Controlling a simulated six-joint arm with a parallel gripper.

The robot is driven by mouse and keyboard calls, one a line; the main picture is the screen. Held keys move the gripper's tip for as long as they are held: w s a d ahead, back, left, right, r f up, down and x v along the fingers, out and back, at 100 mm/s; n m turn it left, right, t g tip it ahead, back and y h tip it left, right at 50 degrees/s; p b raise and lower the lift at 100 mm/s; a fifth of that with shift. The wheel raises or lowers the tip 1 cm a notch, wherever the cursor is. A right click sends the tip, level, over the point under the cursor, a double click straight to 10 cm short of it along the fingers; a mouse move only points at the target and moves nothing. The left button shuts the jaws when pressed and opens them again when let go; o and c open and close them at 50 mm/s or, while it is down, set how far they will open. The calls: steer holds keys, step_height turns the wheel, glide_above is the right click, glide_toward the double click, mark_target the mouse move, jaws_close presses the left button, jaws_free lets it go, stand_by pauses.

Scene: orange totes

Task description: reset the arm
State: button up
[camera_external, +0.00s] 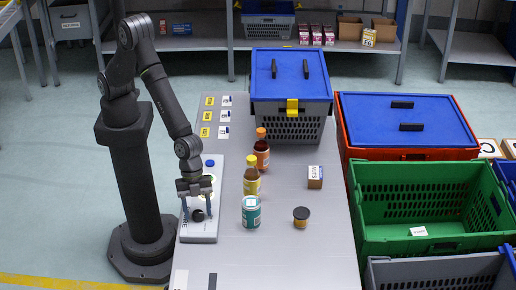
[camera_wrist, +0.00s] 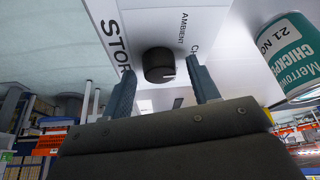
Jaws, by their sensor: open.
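My gripper (camera_external: 197,213) hangs pointing down over a light grey panel (camera_external: 205,232) at the left side of the grey table. In the wrist view its two fingers (camera_wrist: 163,88) are apart, with a black round knob (camera_wrist: 158,65) on the panel showing between and beyond them. I cannot tell whether the fingers touch the knob. Printed words including "STOR" and "AMBIENT" show on the panel. A blue button (camera_external: 210,163) is at the panel's far end.
Right of the panel stand a teal can (camera_external: 251,212), a yellow bottle (camera_external: 251,178), an orange-capped bottle (camera_external: 262,152), a dark-lidded jar (camera_external: 301,216) and a small box (camera_external: 315,177). A blue-lidded grey crate (camera_external: 288,124) is behind. A green crate (camera_external: 405,246) is right of the table.

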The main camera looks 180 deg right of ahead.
steer(key=shift+w+d+n+g+y, duration=0.15)
steer(key=shift+n+y, duration=0.25)
steer(key=shift+n, duration=0.75)
steer(key=shift+s+a+n+g+y, duration=0.1)
steer(key=shift+n+g+y, duration=0.25)
steer(key=shift+n, duration=0.8)
steer(key=shift+n+y, duration=0.25)
steer(key=shift+n, duration=0.55)
steer(key=shift+d+r, duration=0.2)
steer(key=shift+r, duration=0.3)
steer(key=shift+o, duration=0.5)
